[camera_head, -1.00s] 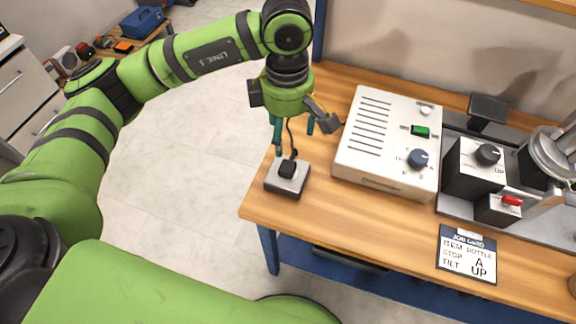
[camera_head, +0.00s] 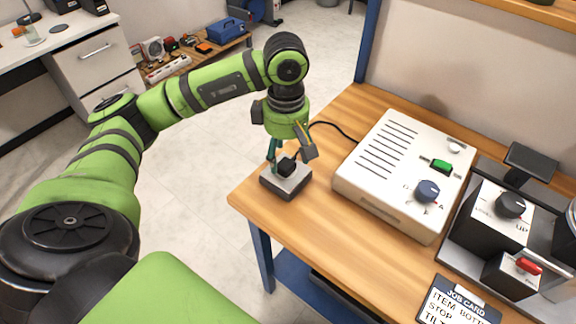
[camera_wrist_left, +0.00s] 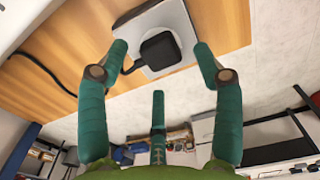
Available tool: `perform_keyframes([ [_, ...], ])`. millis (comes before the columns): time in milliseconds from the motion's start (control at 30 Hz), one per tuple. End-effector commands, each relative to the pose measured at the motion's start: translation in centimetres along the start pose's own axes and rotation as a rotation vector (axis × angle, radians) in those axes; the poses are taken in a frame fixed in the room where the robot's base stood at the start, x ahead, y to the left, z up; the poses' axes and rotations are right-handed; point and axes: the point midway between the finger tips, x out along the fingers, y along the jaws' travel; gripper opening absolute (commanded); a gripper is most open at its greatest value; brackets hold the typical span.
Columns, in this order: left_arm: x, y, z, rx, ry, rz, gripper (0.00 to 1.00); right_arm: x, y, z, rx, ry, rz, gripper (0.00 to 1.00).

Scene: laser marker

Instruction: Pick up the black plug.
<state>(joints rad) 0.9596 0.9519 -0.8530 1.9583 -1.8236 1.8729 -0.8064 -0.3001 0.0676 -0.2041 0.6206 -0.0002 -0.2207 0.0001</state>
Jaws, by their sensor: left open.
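The black plug (camera_head: 287,167) sits on a small grey block (camera_head: 291,188) with a pale top at the left end of the wooden workbench. Its black cable (camera_head: 338,127) runs back towards the white box. My left gripper (camera_head: 286,158) is right above the plug, pointing down. In the left wrist view the plug (camera_wrist_left: 160,54) lies between the open teal fingers (camera_wrist_left: 160,58), with gaps on both sides. The pale block top (camera_wrist_left: 150,22) shows around it. My right gripper is not in view.
A white box (camera_head: 400,165) with a green switch and a blue knob stands right of the plug. A marker machine (camera_head: 500,220) and a job card (camera_head: 455,303) are further right. The bench (camera_head: 310,235) in front of the block is clear. The bench's left edge is close to the block.

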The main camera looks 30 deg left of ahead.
Motion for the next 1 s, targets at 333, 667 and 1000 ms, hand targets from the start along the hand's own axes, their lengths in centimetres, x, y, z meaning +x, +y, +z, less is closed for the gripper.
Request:
perform_keyframes([
  [333,3.3,0.0,0.0,0.001,0.001,-0.001,0.67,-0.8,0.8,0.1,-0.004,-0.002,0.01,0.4],
  [667,3.3,0.0,0.0,0.001,0.0,-0.001,0.13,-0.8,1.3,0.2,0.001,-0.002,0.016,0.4],
  [1000,3.3,0.0,0.1,0.001,0.0,-0.002,0.13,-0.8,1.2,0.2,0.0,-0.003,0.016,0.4],
])
